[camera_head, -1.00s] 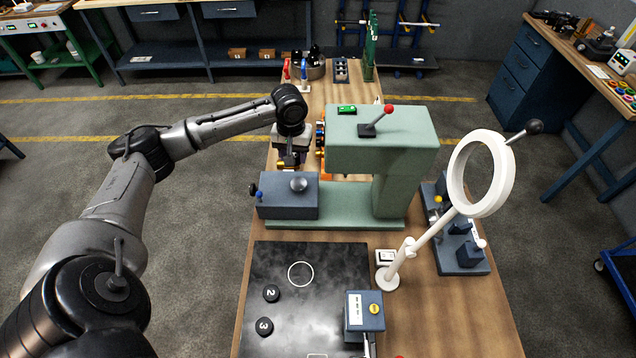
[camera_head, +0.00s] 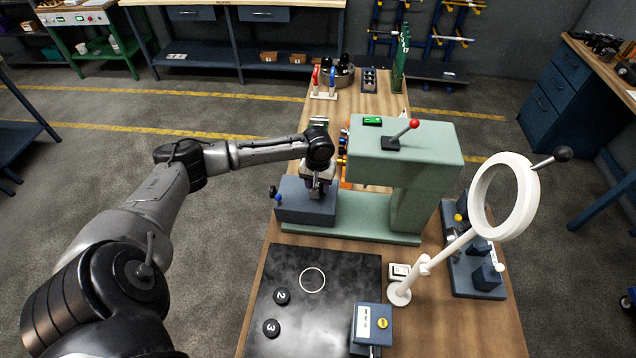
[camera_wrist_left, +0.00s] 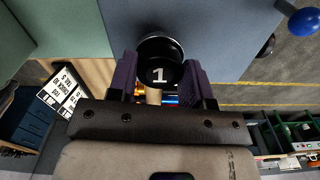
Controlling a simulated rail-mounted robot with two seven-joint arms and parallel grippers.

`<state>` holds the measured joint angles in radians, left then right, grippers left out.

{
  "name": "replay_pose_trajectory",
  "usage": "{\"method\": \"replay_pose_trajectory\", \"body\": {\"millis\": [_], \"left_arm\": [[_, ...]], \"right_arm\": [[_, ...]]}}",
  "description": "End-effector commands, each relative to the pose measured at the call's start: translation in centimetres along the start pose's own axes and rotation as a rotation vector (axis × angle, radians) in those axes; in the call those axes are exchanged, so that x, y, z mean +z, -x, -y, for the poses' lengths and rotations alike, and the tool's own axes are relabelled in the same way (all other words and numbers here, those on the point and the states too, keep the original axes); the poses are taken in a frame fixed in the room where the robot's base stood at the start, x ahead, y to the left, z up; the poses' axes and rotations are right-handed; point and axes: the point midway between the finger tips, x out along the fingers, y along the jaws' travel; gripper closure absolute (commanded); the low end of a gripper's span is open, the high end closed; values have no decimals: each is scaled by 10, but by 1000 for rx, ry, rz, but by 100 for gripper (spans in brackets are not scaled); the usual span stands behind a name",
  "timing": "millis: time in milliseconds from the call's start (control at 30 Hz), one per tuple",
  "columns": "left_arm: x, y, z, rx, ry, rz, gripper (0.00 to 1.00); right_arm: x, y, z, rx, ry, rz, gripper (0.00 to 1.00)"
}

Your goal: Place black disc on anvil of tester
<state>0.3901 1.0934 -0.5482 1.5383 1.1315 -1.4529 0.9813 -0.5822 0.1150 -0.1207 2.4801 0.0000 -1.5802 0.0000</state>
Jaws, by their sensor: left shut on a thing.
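The black disc marked 1 (camera_wrist_left: 160,73) is between the fingers of my left gripper (camera_wrist_left: 160,82), which is shut on it. In the head view my left gripper (camera_head: 318,190) is over the blue-grey block (camera_head: 296,214) of the green tester (camera_head: 408,165), and the disc is hidden there. In the wrist view the round anvil (camera_wrist_left: 160,44) shows as a dark shiny ring right by the disc, partly covered by it. I cannot tell whether disc and anvil touch. My right gripper is not in view.
Black discs marked 2 (camera_head: 282,296) and 3 (camera_head: 271,328) lie on a dark plate (camera_head: 340,270) beside a white circle. The tester's upper arm with a red-knobbed lever (camera_head: 414,123) overhangs at the right. A white ring magnifier (camera_head: 476,205) stands to the right.

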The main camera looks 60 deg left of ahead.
Motion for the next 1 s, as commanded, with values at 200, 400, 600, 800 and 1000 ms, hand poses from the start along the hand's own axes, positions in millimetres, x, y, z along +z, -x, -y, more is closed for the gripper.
{"method": "replay_pose_trajectory", "body": {"millis": [200, 400, 600, 800, 1000], "left_arm": [[0, 0, 0, 1, 0, -2, 84], [0, -3, 0, 1, -1, 0, 51], [0, -3, 0, 1, -1, 0, 32], [0, -3, 0, 1, 0, -1, 29], [-1, 5, 0, 1, 0, -3, 29]], "right_arm": [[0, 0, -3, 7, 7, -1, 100], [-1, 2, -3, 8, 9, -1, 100], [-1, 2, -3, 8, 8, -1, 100], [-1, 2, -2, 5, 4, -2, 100], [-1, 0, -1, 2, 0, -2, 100]]}}
